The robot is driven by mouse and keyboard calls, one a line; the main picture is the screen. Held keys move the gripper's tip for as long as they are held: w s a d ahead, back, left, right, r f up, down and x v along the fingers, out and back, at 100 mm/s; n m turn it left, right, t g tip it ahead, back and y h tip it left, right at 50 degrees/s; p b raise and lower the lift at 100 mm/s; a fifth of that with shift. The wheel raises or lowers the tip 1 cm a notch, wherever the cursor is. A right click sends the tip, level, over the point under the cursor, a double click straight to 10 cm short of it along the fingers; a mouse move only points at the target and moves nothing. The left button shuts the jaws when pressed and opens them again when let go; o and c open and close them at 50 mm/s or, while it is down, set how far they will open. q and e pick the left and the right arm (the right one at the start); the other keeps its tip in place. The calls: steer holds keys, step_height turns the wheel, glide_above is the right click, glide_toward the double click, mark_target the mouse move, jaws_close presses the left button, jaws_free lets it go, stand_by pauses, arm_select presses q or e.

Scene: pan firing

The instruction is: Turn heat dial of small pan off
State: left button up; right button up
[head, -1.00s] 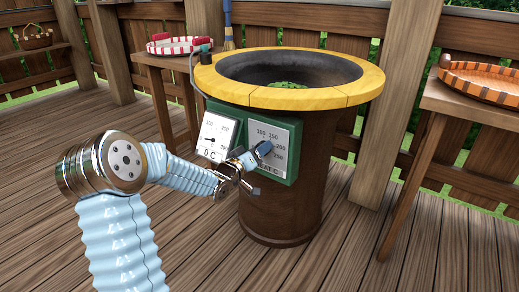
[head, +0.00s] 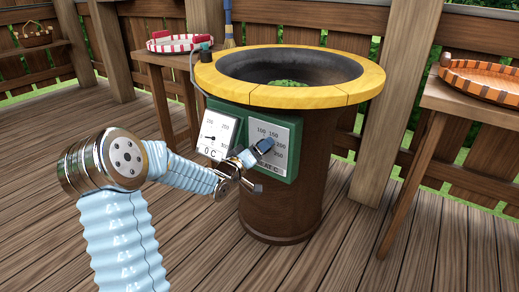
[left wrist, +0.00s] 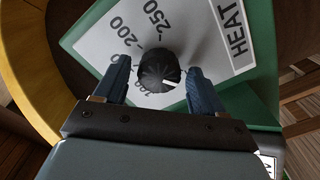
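The heat dial, a dark ribbed knob (left wrist: 157,72) with a white mark, sits on a pale numbered plate (left wrist: 98,42) marked HEAT. In the left wrist view its mark points to the lower right, away from 200 and 250. My left gripper (left wrist: 160,66) is open, with one blue finger on each side of the knob and a narrow gap visible at each. In the head view my left gripper (head: 264,146) is at the dial plate (head: 283,135), hiding the knob. The pan (head: 290,67) is a dark basin with a yellow rim. My right gripper is not in view.
A second gauge (head: 213,135) reading 0 C is left of the dial plate on the green panel. Green stuff (head: 288,83) lies in the pan. A red-and-white tray (head: 178,42) stands behind left, an orange tray (head: 485,80) at right. The front deck is clear.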

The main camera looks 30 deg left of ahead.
arm_select(q)
steer(key=s+a, duration=0.1)
steer(key=s, duration=1.2)
steer(key=shift+s, duration=0.4)
